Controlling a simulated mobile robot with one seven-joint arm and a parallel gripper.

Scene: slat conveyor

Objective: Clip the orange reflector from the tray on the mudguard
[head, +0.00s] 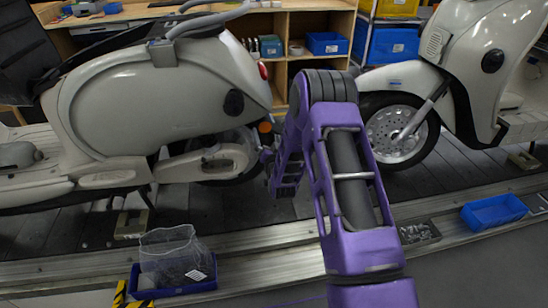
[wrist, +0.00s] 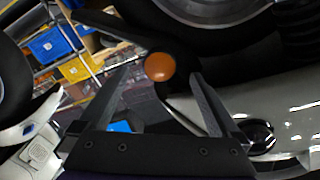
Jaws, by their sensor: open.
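The orange reflector (head: 265,127) is at the rear of the left scooter (head: 160,95), by its dark mudguard above the rear wheel. In the wrist view the reflector (wrist: 160,67) is a round orange disc against the dark mudguard edge. My gripper (head: 268,156) is close to it at the scooter's rear, partly hidden by my arm in the head view. In the wrist view my gripper (wrist: 162,82) is open, with a fingertip on each side of the reflector and visible gaps. I cannot tell whether the reflector is fully seated.
A blue tray (head: 493,211) lies on the conveyor's near edge at right and looks empty. A second scooter (head: 480,75) stands to the right. Shelves with bins (head: 327,43) are behind.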

